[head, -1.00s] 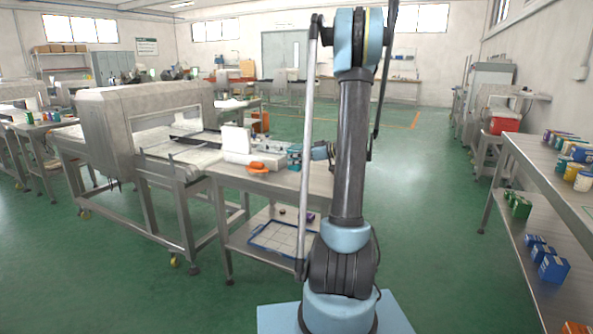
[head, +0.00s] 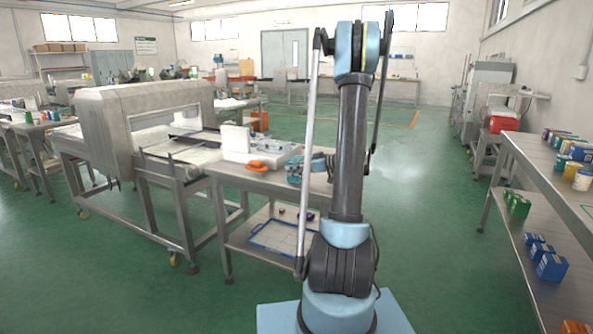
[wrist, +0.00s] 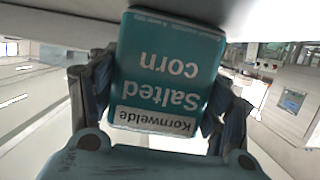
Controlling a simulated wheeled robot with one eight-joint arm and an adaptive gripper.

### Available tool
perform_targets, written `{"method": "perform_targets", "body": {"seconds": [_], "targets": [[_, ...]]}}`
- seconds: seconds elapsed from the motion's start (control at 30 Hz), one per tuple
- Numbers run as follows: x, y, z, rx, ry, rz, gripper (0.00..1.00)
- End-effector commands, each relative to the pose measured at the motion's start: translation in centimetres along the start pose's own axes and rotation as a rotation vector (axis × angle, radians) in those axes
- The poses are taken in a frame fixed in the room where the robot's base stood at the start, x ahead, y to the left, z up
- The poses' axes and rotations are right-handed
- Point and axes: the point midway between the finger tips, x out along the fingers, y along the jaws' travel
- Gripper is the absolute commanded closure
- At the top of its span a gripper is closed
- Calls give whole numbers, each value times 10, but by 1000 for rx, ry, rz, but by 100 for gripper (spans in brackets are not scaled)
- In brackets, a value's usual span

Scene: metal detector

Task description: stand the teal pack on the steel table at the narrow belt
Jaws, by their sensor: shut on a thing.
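The teal pack (wrist: 168,65), a box labelled "Kornwelde Salted corn", fills the middle of the wrist view with its print upside down. My gripper (wrist: 163,98) is shut on it, one dark finger on each side. The pack's top edge in that picture meets a grey surface; I cannot tell whether they touch. In the head view my gripper (head: 297,169) is at the right part of the steel table (head: 230,171), beside the metal detector, with my arm partly in front. The pack is hard to make out there.
An orange object (head: 256,166) and a white upright block (head: 236,139) are on the table. The belt (head: 185,151) runs through the big metal detector (head: 150,110) at left. A blue-rimmed tray (head: 272,252) lies on the lower shelf. Shelves with packs stand at right.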

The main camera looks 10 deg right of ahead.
Motion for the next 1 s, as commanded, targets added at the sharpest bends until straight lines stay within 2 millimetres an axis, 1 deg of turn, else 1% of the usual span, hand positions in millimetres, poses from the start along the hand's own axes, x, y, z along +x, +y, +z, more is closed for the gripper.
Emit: {"method": "perform_targets", "body": {"seconds": [0.03, 0.07, 0.1, 0.13, 0.6, 0.77, 1.0], "targets": [[0, 0, 1, 0, 0, 0, 70], [0, 0, 1, 0, 0, 0, 23], [0, 0, 1, 0, 0, 0, 14], [0, 0, 1, 0, 0, 0, 9], [-2, 1, -1, 1, 0, 2, 9], [-20, 1, -1, 1, 0, 5, 9], [-62, 1, 0, 2, 0, 5, 9]]}}
